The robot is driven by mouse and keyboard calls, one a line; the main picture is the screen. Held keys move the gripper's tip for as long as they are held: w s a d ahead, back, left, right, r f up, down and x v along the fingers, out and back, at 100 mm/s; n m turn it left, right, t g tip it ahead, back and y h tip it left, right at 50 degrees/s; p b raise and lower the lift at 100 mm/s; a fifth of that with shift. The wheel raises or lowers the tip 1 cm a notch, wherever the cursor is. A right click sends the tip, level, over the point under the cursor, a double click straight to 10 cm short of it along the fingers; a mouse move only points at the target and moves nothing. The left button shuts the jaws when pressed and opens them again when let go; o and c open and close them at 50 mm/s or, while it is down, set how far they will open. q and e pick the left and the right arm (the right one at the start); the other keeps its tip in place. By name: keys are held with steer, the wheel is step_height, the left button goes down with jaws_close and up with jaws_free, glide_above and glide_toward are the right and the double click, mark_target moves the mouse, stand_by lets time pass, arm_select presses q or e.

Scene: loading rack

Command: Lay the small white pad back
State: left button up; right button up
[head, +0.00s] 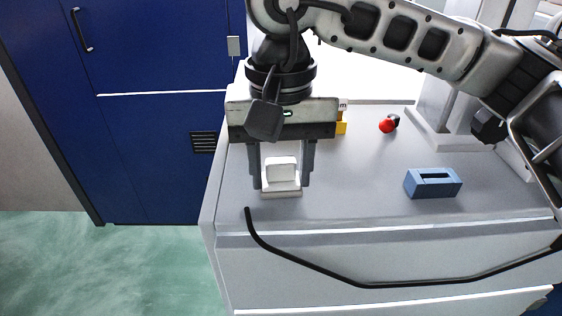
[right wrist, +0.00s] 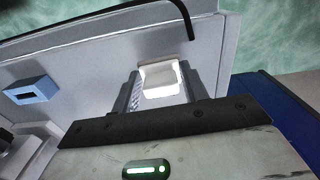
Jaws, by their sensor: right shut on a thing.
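The small white pad (head: 281,168) is between the two fingers of my right gripper (head: 281,184), near the front left of the grey counter top. The gripper points down and is shut on the pad. A pale base (head: 281,191) shows just under the pad; I cannot tell whether the pad touches it. In the right wrist view the white pad (right wrist: 161,91) shows between the fingers of the right gripper (right wrist: 160,88). My left gripper is in neither view.
A blue block with a slot (head: 432,184) lies on the counter (head: 350,185) to the right. A red ball-like thing (head: 386,126) and a yellow thing (head: 341,128) are farther back. A black bar (head: 390,284) runs along the front. Blue cabinets (head: 150,150) stand left.

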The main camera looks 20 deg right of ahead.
steer(key=shift+f, duration=0.1)
steer(key=shift+f+b, duration=0.3)
steer(key=shift+b, duration=0.15)
steer(key=o, duration=0.9)
steer(key=shift+r, duration=0.1)
steer(key=shift+c, duration=0.2)
steer(key=shift+o, duration=0.8)
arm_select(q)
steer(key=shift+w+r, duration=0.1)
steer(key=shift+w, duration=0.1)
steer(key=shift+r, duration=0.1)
arm_select(e)
steer(key=shift+r, duration=0.1)
